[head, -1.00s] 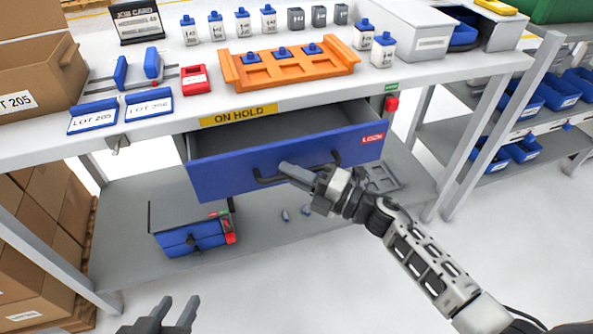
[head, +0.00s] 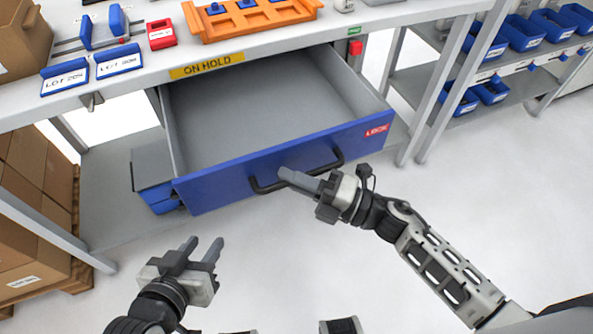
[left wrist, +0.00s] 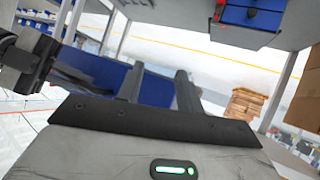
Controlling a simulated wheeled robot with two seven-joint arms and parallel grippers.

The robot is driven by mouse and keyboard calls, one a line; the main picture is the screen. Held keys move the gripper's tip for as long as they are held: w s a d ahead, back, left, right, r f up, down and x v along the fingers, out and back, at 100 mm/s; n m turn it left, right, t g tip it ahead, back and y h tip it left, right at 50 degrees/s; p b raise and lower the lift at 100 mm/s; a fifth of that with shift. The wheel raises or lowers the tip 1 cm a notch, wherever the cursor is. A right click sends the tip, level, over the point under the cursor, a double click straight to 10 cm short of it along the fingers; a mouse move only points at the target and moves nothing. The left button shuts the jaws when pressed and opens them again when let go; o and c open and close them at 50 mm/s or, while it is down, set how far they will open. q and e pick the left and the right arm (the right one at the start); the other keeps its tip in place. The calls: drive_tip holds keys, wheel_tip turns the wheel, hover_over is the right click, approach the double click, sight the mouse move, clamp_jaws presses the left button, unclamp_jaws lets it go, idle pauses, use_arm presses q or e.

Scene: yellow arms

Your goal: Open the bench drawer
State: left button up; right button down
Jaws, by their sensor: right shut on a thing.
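The bench drawer (head: 230,178) has a blue front and a grey inside. It stands pulled well out from under the bench top, and the part of its inside that shows is empty. My right gripper (head: 300,180) is shut on the black bar handle (head: 328,163) on the drawer front. My left gripper (head: 203,247) is open and empty, in the air in front of and below the drawer front. Its fingers also show in the left wrist view (left wrist: 160,88), apart with nothing between them.
The bench top (head: 130,82) carries an orange tray (head: 205,30), a red box (head: 161,38) and blue lot stands (head: 65,77). Cartons (head: 38,190) are stacked at the left. A shelf with blue bins (head: 490,92) stands at the right. The floor in front is clear.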

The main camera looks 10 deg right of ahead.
use_arm(q)
drive_tip(key=shift+r, duration=0.1)
use_arm(e)
drive_tip(key=c, duration=1.7)
unclamp_jaws()
drive_tip(key=shift+d, duration=0.1)
use_arm(q)
drive_tip(key=shift+f+b, duration=0.35)
drive_tip(key=shift+b, duration=0.55)
use_arm(e)
drive_tip(key=v, duration=1.6)
drive_tip(key=shift+r, duration=0.15)
